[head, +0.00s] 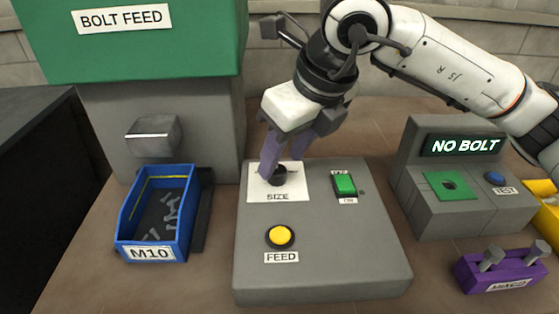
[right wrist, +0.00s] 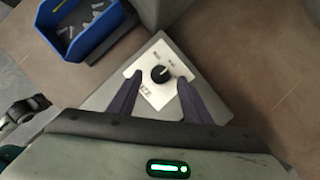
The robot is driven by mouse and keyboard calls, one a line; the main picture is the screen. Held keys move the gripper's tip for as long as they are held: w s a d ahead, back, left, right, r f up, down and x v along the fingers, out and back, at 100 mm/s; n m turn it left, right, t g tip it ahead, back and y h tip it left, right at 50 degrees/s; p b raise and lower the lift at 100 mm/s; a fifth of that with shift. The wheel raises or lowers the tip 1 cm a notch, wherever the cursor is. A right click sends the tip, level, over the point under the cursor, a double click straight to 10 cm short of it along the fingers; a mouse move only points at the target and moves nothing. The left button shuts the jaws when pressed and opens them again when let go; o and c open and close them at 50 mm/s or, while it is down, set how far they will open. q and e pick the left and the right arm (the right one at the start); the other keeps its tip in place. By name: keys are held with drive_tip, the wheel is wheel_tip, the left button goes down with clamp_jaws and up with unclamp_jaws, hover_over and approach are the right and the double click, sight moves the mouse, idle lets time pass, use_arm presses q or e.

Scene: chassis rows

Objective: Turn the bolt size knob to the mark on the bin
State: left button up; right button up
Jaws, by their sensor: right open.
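The black size knob (head: 278,176) sits on a white plate marked SIZE (head: 293,192), on top of the grey control box (head: 322,270). In the right wrist view the knob (right wrist: 160,74) shows a pale pointer line; the marks around it are too small to read. My right gripper (head: 272,165) points down at the knob. Its fingers (right wrist: 154,98) are apart, with the knob showing between and just beyond their tips, not clasped. The blue bin (head: 127,222) at the left carries the mark M10 (head: 150,253) and holds several bolts. My left gripper is not in view.
The control box also has a yellow FEED button (head: 280,236) and a green switch (head: 344,184). The green BOLT FEED hopper (head: 200,50) stands behind the bin. At right are a tester reading NO BOLT (head: 464,145) and a purple holder (head: 500,270) with bolts.

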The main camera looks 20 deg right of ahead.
drive_tip(key=shift+x, duration=1.05)
drive_tip(key=shift+w+f, duration=0.1)
drive_tip(key=shift+f, duration=0.15)
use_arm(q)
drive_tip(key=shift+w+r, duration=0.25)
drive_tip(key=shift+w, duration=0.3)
use_arm(e)
drive_tip(key=c, duration=1.1)
drive_tip(key=shift+o, duration=0.2)
drive_tip(key=shift+w+f+n+y+b, duration=0.1)
drive_tip(key=shift+n+y+b, duration=0.2)
drive_tip(key=shift+n+b, duration=0.35)
drive_tip(key=shift+n+g+b, duration=0.3)
drive_tip(key=shift+n, duration=0.45)
drive_tip(key=n+y, duration=0.1)
drive_tip(key=n, duration=0.1)
drive_tip(key=shift+w+d+n+g, duration=0.1)
drive_tip(key=shift+n+g, duration=0.2)
drive_tip(key=shift+g, duration=0.1)
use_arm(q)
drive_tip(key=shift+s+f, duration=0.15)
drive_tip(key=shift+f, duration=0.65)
use_arm(e)
drive_tip(key=shift+w+n+g+y, duration=0.1)
drive_tip(key=shift+n+g+y, duration=0.2)
drive_tip(key=shift+n, duration=0.8)
drive_tip(key=shift+w+n+g+y, duration=0.15)
drive_tip(key=shift+n+g, duration=0.25)
drive_tip(key=shift+n, duration=0.7)
drive_tip(key=shift+s, duration=0.1)
